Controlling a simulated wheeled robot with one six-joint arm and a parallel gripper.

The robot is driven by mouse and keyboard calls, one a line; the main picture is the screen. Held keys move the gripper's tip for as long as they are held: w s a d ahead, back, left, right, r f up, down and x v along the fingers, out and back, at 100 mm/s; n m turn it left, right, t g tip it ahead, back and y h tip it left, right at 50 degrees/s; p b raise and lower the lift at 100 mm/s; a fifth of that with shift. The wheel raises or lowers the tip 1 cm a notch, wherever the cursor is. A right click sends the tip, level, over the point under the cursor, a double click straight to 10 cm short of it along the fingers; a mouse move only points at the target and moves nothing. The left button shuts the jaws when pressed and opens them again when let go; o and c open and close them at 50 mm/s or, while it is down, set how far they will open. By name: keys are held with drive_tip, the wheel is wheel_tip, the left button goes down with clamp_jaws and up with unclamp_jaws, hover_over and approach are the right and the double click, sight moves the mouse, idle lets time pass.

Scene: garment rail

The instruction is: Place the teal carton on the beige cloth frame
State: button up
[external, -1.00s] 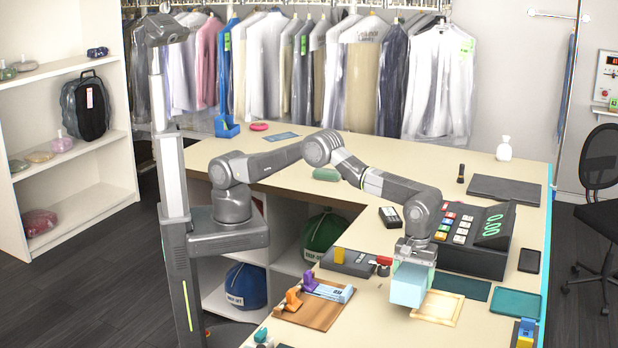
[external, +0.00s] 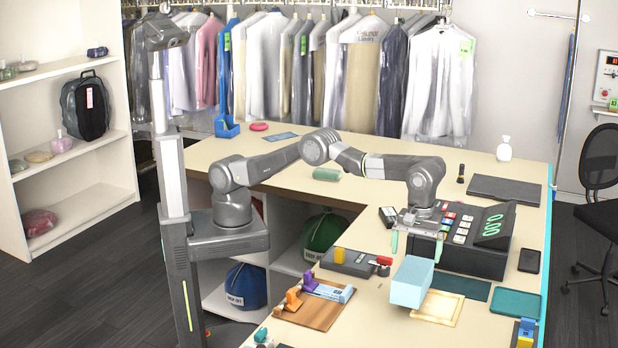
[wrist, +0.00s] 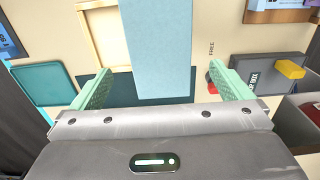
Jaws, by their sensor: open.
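The teal carton (external: 408,285), a pale blue-teal box, stands on the counter at the front. The beige cloth frame (external: 446,309) lies flat and is partly hidden by it. In the wrist view the carton (wrist: 160,45) covers the right part of the frame (wrist: 88,25). I cannot tell whether the carton's base rests on the frame or beside it. My gripper (external: 416,245) is open and empty, above and behind the carton. In the wrist view its green fingers (wrist: 160,73) are spread wide, with the carton ahead between them and apart from both.
A cash register (external: 475,240) stands right behind the carton. A dark green mat (external: 464,287) and a teal tray (external: 516,303) lie to the right. A grey box with a yellow block (external: 350,262) and a brown board (external: 312,312) are to the left.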

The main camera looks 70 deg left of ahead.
sight(414, 269)
drive_tip(key=shift+r, duration=1.6)
